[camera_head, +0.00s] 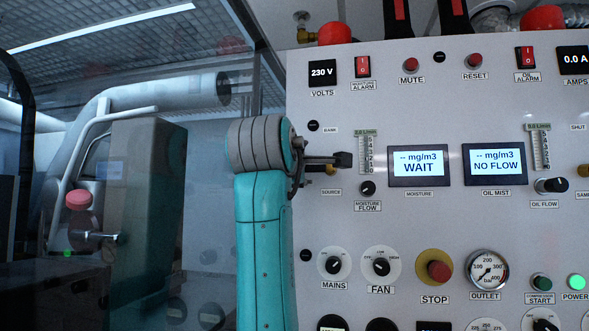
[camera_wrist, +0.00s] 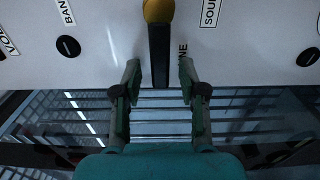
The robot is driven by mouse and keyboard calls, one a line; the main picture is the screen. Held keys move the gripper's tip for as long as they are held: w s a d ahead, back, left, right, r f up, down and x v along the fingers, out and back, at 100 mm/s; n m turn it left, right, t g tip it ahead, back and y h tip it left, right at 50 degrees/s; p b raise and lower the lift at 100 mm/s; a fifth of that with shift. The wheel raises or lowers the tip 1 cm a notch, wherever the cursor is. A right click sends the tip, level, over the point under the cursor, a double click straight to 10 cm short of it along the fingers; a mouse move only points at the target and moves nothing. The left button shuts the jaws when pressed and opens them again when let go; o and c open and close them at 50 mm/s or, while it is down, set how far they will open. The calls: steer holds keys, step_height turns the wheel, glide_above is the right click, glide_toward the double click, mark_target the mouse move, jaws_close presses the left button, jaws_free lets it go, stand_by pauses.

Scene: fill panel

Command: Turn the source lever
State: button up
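The source lever (camera_wrist: 159,56) is a black bar on a round yellow hub (camera_wrist: 158,9), at the top middle of the wrist view. The bar points down the picture, toward my gripper. My gripper (camera_wrist: 160,72) is open, with one finger on each side of the bar and a visible gap on both sides. I cannot tell from this view whether the fingers are level with the bar in depth. In the head view my gripper (camera_head: 322,161) is seen from the side at the panel's left edge, above the SOURCE label (camera_head: 331,191), and mostly hides the lever.
The grey panel (camera_head: 430,220) carries several knobs and displays. The moisture flow knob (camera_head: 368,188) and moisture display (camera_head: 418,166) are right of my gripper. A small black plug (camera_head: 313,126) sits above it. Mains (camera_head: 334,265) and fan (camera_head: 381,267) knobs are below.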

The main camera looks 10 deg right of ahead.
steer(key=v, duration=0.7)
steer(key=shift+s, duration=0.25)
steer(key=shift+a+r, duration=0.1)
steer(key=shift+a, duration=0.05)
